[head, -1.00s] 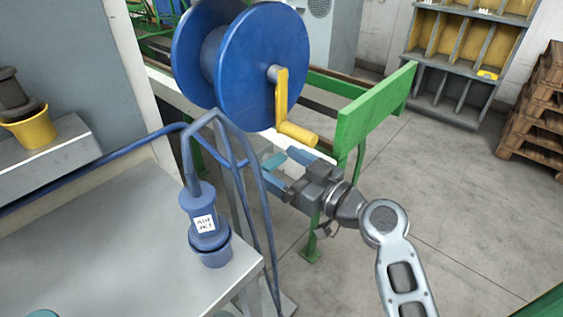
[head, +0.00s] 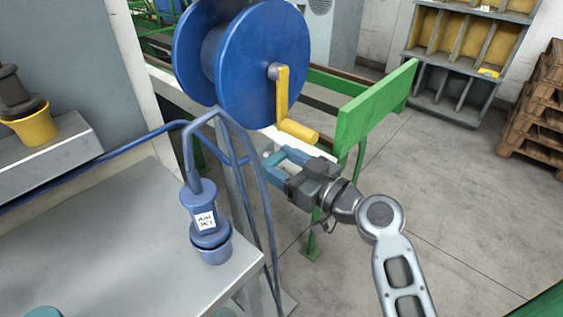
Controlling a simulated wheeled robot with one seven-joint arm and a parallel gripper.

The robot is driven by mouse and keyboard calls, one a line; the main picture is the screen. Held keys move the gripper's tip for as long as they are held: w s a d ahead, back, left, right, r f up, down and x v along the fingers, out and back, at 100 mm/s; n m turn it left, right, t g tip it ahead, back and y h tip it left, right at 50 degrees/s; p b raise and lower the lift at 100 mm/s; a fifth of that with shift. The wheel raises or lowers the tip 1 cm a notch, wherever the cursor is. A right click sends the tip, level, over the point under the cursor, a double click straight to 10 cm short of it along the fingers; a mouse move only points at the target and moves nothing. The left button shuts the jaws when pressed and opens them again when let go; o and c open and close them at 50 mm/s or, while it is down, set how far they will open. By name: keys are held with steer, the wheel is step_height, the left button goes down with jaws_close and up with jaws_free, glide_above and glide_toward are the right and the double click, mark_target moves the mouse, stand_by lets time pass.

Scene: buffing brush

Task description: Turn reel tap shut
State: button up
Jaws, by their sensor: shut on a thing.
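The blue hose reel (head: 262,65) stands at top centre in the head view, with a yellow crank (head: 283,95) on its near side. My gripper (head: 271,161) is just below the crank's handle, beside the blue hoses and the grey post under the reel. Its blue fingers point left and are shut on the reel tap (head: 267,151). Only a small part of the tap shows at the fingertips; the fingers hide most of it, so its turn angle cannot be read.
A green guard rail (head: 375,103) stands close to the right of my gripper. A grey bench (head: 120,240) at left holds a labelled blue plug (head: 205,220) in a cup. Open floor (head: 460,200) lies to the right; shelves and pallets stand behind.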

steer(key=m, duration=0.9)
steer(key=m+p, duration=0.1)
steer(key=m, duration=0.3)
steer(key=shift+m, duration=0.4)
steer(key=shift+m+p, duration=0.85)
steer(key=shift+m, duration=1.15)
steer(key=o, duration=1.1)
steer(key=shift+c, duration=0.2)
